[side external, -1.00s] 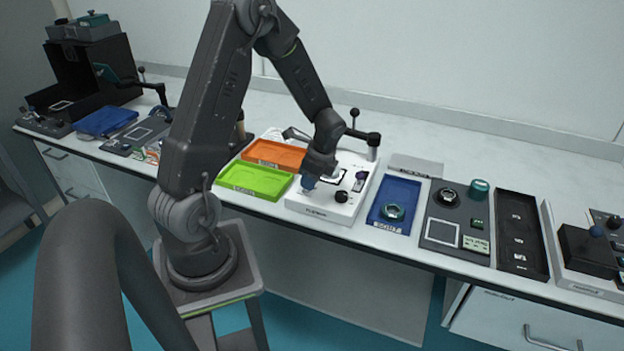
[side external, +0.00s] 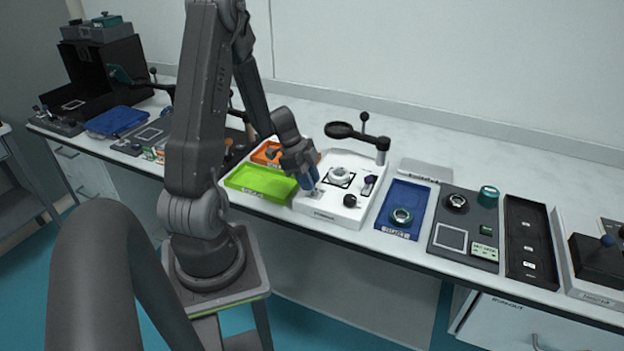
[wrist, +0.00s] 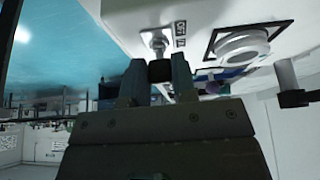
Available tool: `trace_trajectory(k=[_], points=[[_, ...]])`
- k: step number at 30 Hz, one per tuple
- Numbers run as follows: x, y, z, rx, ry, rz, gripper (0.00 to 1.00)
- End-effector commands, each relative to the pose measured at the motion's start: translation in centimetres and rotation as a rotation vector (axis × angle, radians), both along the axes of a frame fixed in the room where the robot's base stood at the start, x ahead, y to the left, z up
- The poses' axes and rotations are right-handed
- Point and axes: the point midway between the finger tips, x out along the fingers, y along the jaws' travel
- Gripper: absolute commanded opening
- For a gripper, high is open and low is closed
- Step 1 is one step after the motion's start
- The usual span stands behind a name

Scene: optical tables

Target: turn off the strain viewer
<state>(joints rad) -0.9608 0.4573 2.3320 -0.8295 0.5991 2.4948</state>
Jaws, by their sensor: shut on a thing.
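The strain viewer is a white box (side external: 330,214) on the bench, left of the blue tray. On top it has a white ring (side external: 340,174) in a black square frame; the ring also shows in the wrist view (wrist: 241,46). A small metal toggle switch (wrist: 157,40) stands on the box near a printed label (wrist: 180,35). My gripper (side external: 315,191) is at the box's front left corner. In the wrist view my gripper (wrist: 157,76) is shut on the toggle's dark end, with a finger on each side. The label is too small to read surely.
A magnifier on a swing arm (side external: 340,130) stands behind the box. A black knob (side external: 351,201) sits at its front right. A green tray (side external: 262,182) and an orange tray (side external: 268,153) lie left, a blue tray (side external: 404,198) right. The bench behind is mostly clear.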

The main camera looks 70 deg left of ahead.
Motion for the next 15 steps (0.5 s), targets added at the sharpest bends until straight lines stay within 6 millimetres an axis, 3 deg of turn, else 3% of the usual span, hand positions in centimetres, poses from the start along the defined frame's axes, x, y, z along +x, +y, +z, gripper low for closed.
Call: trace_trajectory(k=[15], points=[[-0.54,0.59,-0.42,-0.156,-0.158,-0.001,0.02]])
